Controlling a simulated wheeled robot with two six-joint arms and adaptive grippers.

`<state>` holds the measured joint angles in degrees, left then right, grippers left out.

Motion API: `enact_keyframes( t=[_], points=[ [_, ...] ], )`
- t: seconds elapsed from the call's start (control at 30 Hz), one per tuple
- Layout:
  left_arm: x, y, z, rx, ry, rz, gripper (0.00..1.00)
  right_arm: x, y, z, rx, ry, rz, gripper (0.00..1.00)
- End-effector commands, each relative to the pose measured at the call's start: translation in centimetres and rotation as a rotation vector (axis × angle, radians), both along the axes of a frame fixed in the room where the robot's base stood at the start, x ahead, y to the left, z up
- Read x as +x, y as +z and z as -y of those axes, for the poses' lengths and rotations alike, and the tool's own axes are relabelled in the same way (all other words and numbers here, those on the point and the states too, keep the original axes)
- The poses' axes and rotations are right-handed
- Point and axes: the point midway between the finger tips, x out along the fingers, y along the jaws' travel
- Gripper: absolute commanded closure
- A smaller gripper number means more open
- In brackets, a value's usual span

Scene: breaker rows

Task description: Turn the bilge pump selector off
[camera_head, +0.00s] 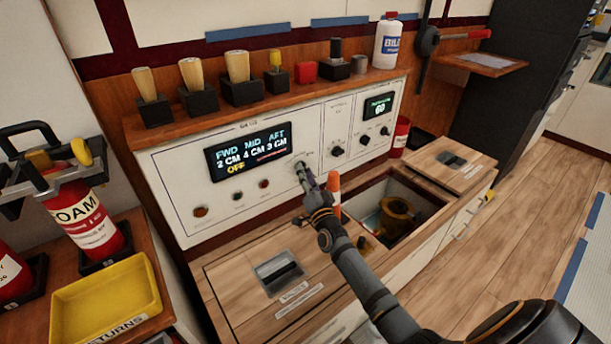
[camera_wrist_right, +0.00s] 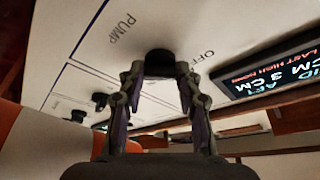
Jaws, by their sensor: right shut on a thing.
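The white control panel (camera_head: 180,175) stands at the back of the worktop. Its display (camera_head: 240,162) reads FWD 2 CM, MID 4 CM, AFT 3 CM, with a yellow OFF below. My right gripper (camera_head: 302,170) is at the panel, just right of this display, and hides most of the selector there. In the right wrist view, the black selector knob (camera_wrist_right: 159,60) sits between the fingertips of my right gripper (camera_wrist_right: 160,75), which is shut on it. PUMP and OFF labels show on either side of the knob. My left gripper is not in view.
Other knobs (camera_head: 337,151) and a second display (camera_head: 378,106) are to the right. An orange-and-white cylinder (camera_head: 334,190) stands close beside my right gripper. An open hatch (camera_head: 425,190) is in the worktop. A yellow tray (camera_head: 100,300) and a foam extinguisher (camera_head: 85,225) are left.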

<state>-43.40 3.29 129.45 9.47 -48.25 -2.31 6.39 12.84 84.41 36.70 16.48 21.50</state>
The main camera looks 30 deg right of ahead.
Motion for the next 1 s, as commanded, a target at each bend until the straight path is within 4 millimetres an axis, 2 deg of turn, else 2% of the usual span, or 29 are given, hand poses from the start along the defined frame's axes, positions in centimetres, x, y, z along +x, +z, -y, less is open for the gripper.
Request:
enact_keyframes(
  t=[0.23,0.27,0.4,0.77,0.87,1.0],
  points=[
    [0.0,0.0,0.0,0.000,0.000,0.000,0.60,0.0,-0.2,0.0,-0.004,0.000,-0.004,0.97],
    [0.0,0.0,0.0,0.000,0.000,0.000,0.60,0.0,-0.2,0.0,-0.004,0.000,-0.004,0.63],
    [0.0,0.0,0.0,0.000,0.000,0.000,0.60,0.0,-0.1,0.0,-0.002,-0.001,-0.003,0.44],
    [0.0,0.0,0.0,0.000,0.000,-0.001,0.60,-0.4,-0.2,-0.1,-0.002,-0.001,-0.002,0.43],
    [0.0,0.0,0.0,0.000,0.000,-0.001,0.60,-1.9,-0.8,-0.3,-0.001,0.000,-0.004,0.43],
    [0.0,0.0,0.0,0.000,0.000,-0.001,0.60,-5.3,-1.7,-0.7,0.000,0.001,-0.005,0.43]
  ],
)
